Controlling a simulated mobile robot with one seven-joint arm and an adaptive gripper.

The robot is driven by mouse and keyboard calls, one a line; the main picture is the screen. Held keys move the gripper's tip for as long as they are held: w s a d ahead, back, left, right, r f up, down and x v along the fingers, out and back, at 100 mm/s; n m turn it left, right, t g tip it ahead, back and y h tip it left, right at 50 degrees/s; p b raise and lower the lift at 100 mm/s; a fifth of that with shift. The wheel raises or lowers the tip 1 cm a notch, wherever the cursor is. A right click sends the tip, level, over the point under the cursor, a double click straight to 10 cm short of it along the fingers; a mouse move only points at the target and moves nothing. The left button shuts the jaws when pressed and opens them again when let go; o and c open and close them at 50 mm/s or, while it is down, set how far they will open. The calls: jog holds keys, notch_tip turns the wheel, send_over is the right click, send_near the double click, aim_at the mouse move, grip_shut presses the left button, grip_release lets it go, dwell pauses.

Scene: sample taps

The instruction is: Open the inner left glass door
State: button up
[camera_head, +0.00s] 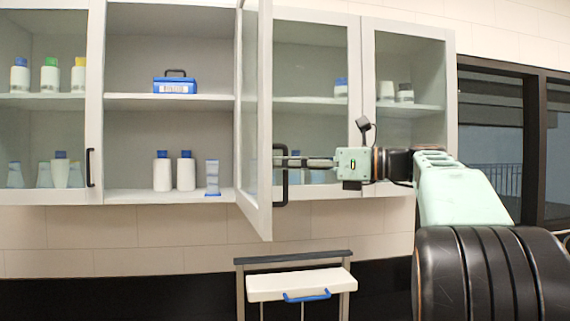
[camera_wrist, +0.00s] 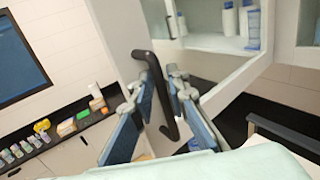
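The inner left glass door (camera_head: 254,120) is swung wide open and stands out from the cabinet toward the head camera, seen nearly edge-on. Its black bar handle (camera_head: 280,175) sits low on its free edge. My gripper (camera_head: 284,162) is at the handle, reaching in from the right. In the wrist view the handle (camera_wrist: 157,80) passes between the two fingers of my gripper (camera_wrist: 163,90), which stand apart with some gap beside the bar. Firm contact with the bar cannot be made out.
The opened compartment holds a blue box (camera_head: 175,84) above and white bottles (camera_head: 162,172) below. Closed glass doors (camera_head: 405,85) flank it. A white cart (camera_head: 300,284) with a blue handle stands below. In the wrist view a counter (camera_wrist: 60,130) carries several small items.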

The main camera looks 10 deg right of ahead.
jog(key=v, duration=1.2)
